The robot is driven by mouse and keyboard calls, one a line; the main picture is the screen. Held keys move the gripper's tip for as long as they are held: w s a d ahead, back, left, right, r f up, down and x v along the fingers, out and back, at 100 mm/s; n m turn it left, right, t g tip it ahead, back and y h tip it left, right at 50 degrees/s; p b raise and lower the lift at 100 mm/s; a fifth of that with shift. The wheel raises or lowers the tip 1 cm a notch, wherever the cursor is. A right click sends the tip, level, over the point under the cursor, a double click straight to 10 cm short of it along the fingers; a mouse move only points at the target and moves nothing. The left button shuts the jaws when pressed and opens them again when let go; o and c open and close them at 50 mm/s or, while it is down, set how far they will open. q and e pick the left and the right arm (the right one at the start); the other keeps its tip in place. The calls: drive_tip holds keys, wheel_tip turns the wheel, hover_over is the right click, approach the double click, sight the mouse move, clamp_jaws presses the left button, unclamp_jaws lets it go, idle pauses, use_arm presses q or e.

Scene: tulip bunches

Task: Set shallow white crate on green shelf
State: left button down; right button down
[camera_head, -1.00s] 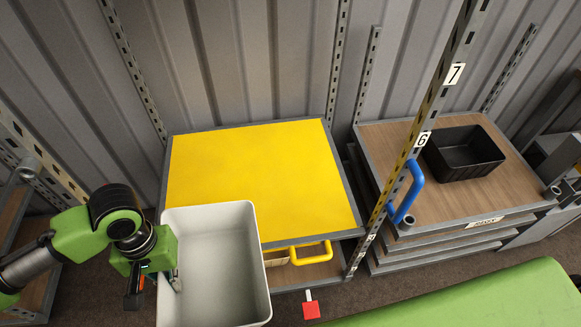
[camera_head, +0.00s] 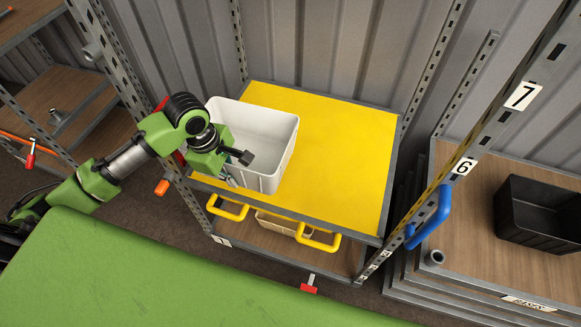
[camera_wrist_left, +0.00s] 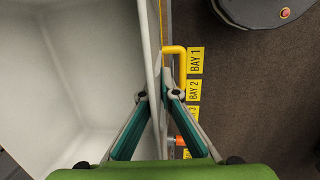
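A white open crate (camera_head: 278,167) is over the left part of the yellow shelf (camera_head: 345,150), near its front edge. Its walls look fairly high, and it looks empty where I can see inside. I cannot tell whether its bottom touches the shelf. My left gripper (camera_head: 232,172) is at the crate's near left wall. In the left wrist view, the fingers (camera_wrist_left: 155,98) are shut on this wall, one inside and one outside; the crate (camera_wrist_left: 75,70) fills the left side. No green shelf can be made out. My right gripper is out of view.
A pale low container (camera_head: 283,223) sits below the yellow shelf, behind yellow handles (camera_head: 318,240). A black crate (camera_head: 540,212) stands on the wooden shelf at right. A perforated post (camera_head: 440,165) stands between. The yellow shelf's right part is clear.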

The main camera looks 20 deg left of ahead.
use_arm(q)
drive_tip(key=w+d, duration=0.1)
drive_tip(key=d, duration=0.1)
drive_tip(key=w+d+f, duration=0.1)
drive_tip(key=d, duration=0.1)
drive_tip(key=w+d+f, duration=0.1)
drive_tip(key=d, duration=0.1)
drive_tip(key=shift+w+d+f, duration=0.15)
drive_tip(key=shift+w+f, duration=0.1)
drive_tip(key=d+f, duration=0.1)
drive_tip(key=w+d+f, duration=0.1)
drive_tip(key=f, duration=0.1)
drive_tip(key=w+d+f, duration=0.1)
drive_tip(key=d+f, duration=0.1)
drive_tip(key=shift+w+f, duration=0.1)
drive_tip(key=shift+w+d+f, duration=0.2)
drive_tip(key=shift+d+f, duration=0.05)
drive_tip(key=shift+f, duration=0.25)
wheel_tip(320, 180, down, 3)
drive_tip(key=shift+d+f, duration=0.1)
drive_tip(key=shift+d, duration=0.05)
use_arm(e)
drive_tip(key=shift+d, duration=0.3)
use_arm(q)
drive_tip(key=shift+f, duration=0.2)
drive_tip(key=c, duration=2.3)
unclamp_jaws()
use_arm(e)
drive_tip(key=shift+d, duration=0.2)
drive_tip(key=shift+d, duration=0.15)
